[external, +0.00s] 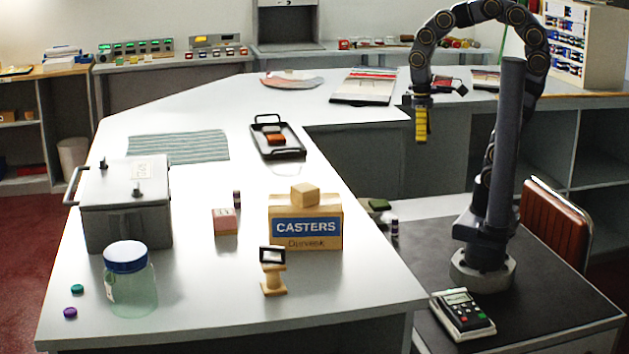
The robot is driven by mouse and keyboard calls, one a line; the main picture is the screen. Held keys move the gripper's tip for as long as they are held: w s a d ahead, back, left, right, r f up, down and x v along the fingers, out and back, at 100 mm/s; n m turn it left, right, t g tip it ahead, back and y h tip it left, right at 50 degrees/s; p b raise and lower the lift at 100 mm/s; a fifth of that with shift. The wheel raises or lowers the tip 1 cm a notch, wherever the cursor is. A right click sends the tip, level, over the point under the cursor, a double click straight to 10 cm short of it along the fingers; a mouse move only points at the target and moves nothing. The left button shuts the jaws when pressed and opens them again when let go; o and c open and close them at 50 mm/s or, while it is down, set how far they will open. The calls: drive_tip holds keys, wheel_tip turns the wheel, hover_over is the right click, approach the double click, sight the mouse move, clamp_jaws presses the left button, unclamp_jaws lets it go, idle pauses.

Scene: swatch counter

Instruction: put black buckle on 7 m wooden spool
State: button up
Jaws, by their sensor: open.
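A wooden spool-shaped piece (273,281) stands near the front of the white counter, before the CASTERS box. A small black square frame that looks like the black buckle (262,256) sits at its top, seeming to touch it. The frame's pale middle shows, but its exact tilt is unclear. I cannot read a 7 m mark on the spool. My gripper (421,138) is open and points down, with yellow fingers. It hangs to the right of the counter's inner edge, far from the spool and buckle, and nothing shows in it.
The CASTERS box (306,241) carries a wooden block (305,195). A pink block (227,226), a glass jar (132,293) and a grey metal box (128,224) stand to the left. A black tray (291,155) lies farther back. The counter's front right is bare.

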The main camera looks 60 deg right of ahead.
drive_tip(key=s+d+f+m, duration=0.2)
drive_tip(key=s+d+m, duration=0.1)
drive_tip(key=s, duration=0.2)
drive_tip(key=shift+s+d, duration=0.25)
drive_tip(key=shift+s, duration=0.1)
drive_tip(key=shift+f, duration=0.1)
idle(0.6)
